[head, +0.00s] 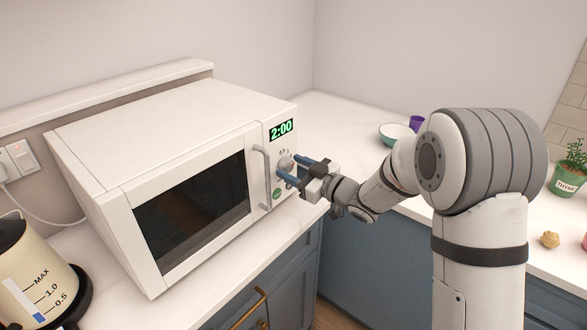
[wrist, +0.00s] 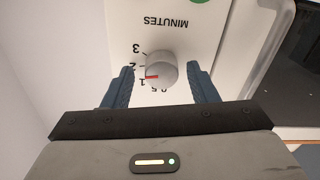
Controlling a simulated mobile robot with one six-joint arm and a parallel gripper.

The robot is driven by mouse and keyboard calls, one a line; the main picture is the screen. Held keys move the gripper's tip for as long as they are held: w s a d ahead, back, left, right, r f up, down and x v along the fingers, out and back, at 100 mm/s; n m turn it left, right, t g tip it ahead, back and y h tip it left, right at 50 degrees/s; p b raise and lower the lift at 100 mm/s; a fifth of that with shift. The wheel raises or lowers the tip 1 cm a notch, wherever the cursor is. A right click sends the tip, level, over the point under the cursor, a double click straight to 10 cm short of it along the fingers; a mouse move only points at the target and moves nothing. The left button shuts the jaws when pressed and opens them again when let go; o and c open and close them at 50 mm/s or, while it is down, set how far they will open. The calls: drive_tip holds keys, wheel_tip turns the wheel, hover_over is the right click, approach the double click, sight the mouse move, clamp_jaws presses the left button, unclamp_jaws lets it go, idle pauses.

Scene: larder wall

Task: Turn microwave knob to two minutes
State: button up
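The white microwave (head: 150,120) stands on the counter with its door shut. My gripper (head: 294,169) is at the panel, one blue finger on each side of the knob. In the wrist view (wrist: 160,72), gaps show between both fingers and the knob, so it is open and empty.
The door handle (head: 262,178) is close beside my gripper. A cream kettle (head: 35,275) stands at the lower left.

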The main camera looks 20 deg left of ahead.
drive_tip(key=b+v, duration=0.1)
drive_tip(key=v, duration=0.6)
drive_tip(key=shift+s+d, duration=0.2)
drive_tip(key=shift+d, duration=0.2)
